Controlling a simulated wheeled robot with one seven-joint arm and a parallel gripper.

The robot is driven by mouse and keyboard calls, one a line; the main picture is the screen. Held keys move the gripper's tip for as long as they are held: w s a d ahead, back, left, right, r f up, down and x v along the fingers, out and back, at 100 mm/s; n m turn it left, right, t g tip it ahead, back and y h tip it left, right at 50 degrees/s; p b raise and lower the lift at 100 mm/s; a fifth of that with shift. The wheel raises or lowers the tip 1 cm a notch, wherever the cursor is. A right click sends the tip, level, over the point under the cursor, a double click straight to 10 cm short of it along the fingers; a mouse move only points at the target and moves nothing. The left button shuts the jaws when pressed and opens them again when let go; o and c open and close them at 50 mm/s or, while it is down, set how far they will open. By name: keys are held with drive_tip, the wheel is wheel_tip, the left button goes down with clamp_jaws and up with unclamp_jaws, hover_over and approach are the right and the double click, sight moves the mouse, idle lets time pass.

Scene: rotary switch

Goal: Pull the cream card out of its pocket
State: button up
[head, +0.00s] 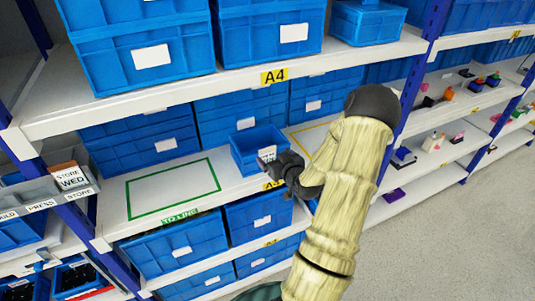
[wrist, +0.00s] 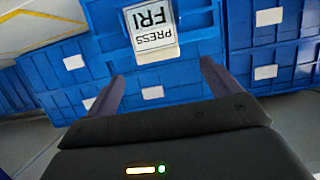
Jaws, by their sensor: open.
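A pale, whitish-cream card (wrist: 151,28) marked PRESS FRI shows upside down at the top of the wrist view, against a blue bin face. Its tone is hard to tell, and any pocket around it is not clear. My gripper (wrist: 160,70) is open and empty, its two fingers spread below the card in that view and apart from it. In the head view, my gripper (head: 269,162) is at the front of a small blue bin (head: 246,150) on the middle shelf and partly covers the pale card there.
Large blue bins (head: 150,55) fill the shelves above, behind and below. A green-outlined shelf area (head: 172,188) left of the small bin is empty.

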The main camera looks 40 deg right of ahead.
sight(268, 148)
drive_tip(key=p+x, duration=0.3)
drive_tip(key=x, duration=0.1)
drive_tip(key=shift+w+d+r+p, duration=0.15)
drive_tip(key=shift+w+d+p, duration=0.15)
drive_tip(key=shift+p, duration=0.1)
drive_tip(key=shift+w+f, duration=0.2)
drive_tip(key=shift+w, duration=0.1)
drive_tip(key=c, duration=1.1)
drive_tip(key=shift+o, duration=0.2)
drive_tip(key=shift+r, duration=0.15)
